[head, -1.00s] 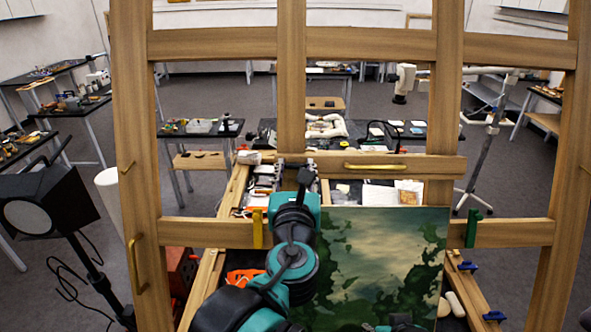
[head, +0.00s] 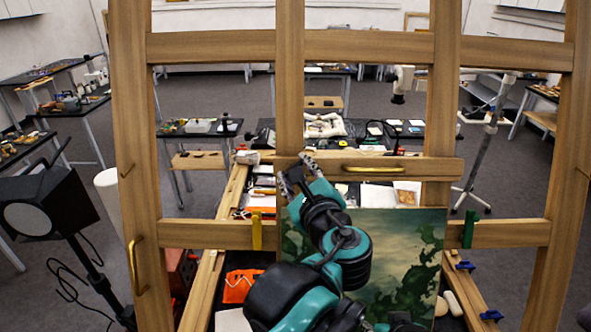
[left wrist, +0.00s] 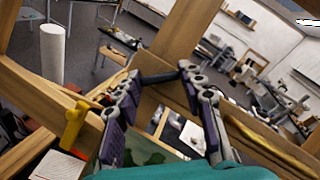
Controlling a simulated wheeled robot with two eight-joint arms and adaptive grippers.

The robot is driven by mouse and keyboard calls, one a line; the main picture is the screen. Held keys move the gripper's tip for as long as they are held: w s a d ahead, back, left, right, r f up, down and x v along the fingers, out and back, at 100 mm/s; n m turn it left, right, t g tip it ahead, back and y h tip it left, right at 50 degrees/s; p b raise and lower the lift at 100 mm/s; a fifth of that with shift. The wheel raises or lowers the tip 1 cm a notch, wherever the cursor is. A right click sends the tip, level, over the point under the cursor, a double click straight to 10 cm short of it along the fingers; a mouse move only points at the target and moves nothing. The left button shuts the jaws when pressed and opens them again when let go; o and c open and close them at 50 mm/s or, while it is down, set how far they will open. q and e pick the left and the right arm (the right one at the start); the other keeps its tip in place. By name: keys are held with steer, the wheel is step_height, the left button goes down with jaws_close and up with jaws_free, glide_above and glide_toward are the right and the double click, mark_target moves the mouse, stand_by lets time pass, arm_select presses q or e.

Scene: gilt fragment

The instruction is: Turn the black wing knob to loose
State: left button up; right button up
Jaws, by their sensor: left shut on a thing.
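The black wing knob (left wrist: 158,78) shows in the left wrist view as a dark bar on the wooden easel post, between my left fingertips. My left gripper (left wrist: 160,80) is shut on it, with one finger at each end of the bar. In the head view my left gripper (head: 296,176) is at the middle post, where the crossbar with a brass handle meets it. There the gripper mostly hides the knob. My right gripper is not in view.
The wooden easel frame (head: 130,150) stands close in front. A green painting (head: 410,265) rests low in it, between a yellow clip (head: 257,232) and a green clip (head: 470,230). A black lamp (head: 45,205) stands at left. Tables with tools stand behind.

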arm_select(q)
steer(key=shift+w+a+r+n+g+h+p, duration=0.15)
steer(key=shift+n+g+h+p, duration=0.9)
steer(key=shift+n, duration=3.15)
steer(key=shift+r+n+g+h+p, duration=0.15)
steer(key=shift+n+g+h+p, duration=0.35)
steer(key=shift+n+g+p, duration=2.4)
steer(key=shift+w+a+r+n+t+h+p, duration=0.15)
steer(key=shift+n+h, duration=0.6)
steer(key=shift+n, duration=4.75)
steer(key=shift+s+d, duration=0.1)
steer(key=o, duration=1.2)
steer(key=shift+c, duration=0.2)
steer(key=shift+r, duration=0.1)
